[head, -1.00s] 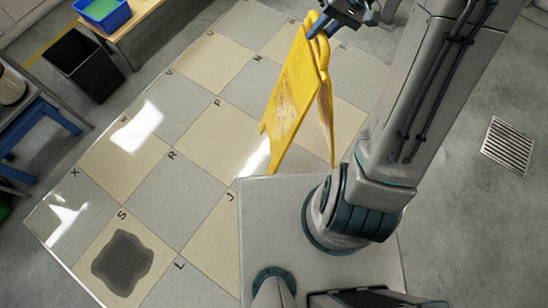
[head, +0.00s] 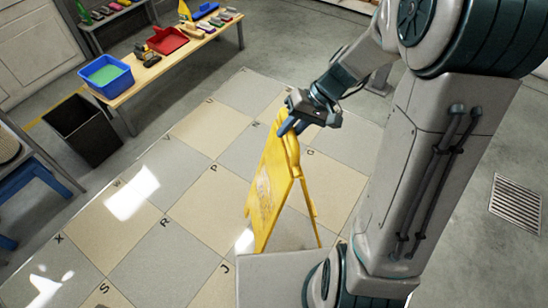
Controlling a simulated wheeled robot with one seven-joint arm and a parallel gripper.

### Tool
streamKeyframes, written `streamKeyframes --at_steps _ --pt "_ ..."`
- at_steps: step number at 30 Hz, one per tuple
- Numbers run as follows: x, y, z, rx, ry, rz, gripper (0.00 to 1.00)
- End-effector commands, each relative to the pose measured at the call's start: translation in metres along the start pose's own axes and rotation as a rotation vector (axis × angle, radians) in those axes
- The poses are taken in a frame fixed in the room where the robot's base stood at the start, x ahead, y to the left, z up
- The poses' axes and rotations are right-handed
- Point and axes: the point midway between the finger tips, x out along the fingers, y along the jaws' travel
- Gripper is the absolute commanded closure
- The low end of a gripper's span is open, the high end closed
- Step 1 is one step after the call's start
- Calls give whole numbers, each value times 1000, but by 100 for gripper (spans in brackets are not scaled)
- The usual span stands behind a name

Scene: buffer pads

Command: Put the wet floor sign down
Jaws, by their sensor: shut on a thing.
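The yellow wet floor sign (head: 267,190) is an A-frame with its two legs spread apart. It stands nearly upright over the lettered tile floor, just beyond my base. My gripper (head: 289,124) is shut on the top edge of the sign, with its fingers at the hinge end. Part of the sign's lower end is close to or behind the edge of my base, so I cannot tell whether its feet touch the floor.
The checkered floor (head: 205,205) has lettered beige and grey tiles, largely clear left of the sign. A black bin (head: 85,130) and a wooden table (head: 178,55) with a blue tub (head: 106,76) and a red tray (head: 163,41) stand at the back left. A floor drain (head: 516,208) lies right.

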Motion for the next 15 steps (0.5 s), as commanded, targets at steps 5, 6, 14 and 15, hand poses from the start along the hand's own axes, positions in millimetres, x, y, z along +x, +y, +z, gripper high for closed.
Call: streamKeyframes --at_steps 5,6,14,15 --pt "33 -14 8 -2 -2 -1 100" --pt "38 -17 9 -2 -1 -1 100" --pt "51 -20 11 1 0 -1 100" --pt "54 -18 11 2 0 -1 100"
